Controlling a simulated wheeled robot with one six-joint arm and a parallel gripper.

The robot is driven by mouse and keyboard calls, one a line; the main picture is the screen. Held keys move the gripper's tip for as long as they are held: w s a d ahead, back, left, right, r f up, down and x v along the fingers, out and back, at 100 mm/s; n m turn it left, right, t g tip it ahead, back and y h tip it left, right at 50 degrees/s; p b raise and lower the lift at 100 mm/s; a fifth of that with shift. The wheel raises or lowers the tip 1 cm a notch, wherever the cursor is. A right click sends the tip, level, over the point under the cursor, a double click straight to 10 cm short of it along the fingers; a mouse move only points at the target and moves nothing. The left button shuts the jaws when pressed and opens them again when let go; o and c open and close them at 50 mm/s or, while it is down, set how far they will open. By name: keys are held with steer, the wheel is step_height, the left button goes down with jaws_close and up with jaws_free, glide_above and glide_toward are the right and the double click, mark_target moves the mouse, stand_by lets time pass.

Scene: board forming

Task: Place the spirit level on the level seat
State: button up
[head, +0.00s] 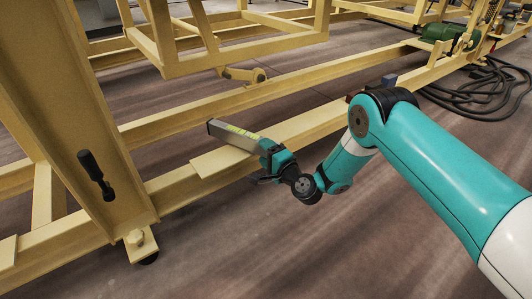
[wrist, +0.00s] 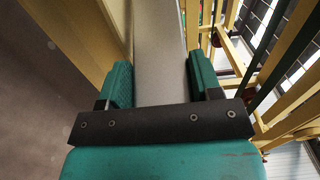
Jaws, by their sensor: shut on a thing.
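The spirit level (head: 233,136) is a grey bar with a yellow-green strip, seen in the head view over the yellow frame's lower beams. My gripper (head: 270,152) is shut on its near end. In the wrist view the grey level (wrist: 161,50) runs away between the two teal fingers. A flat yellow plate (head: 212,163), perhaps the level seat, lies on the near beam below and beside the level. I cannot tell whether the level touches it.
The yellow steel frame (head: 170,189) spans the view, with an upright post at the left bearing a black handle (head: 96,172). A green motor (head: 440,32) and black cables (head: 482,90) are at the upper right. The brown floor (head: 270,245) in front is clear.

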steer(key=shift+f+b, duration=0.45)
steer(key=shift+f, duration=0.1)
steer(key=o, duration=1.2)
steer(key=shift+o, duration=1)
steer(key=shift+s, duration=0.1)
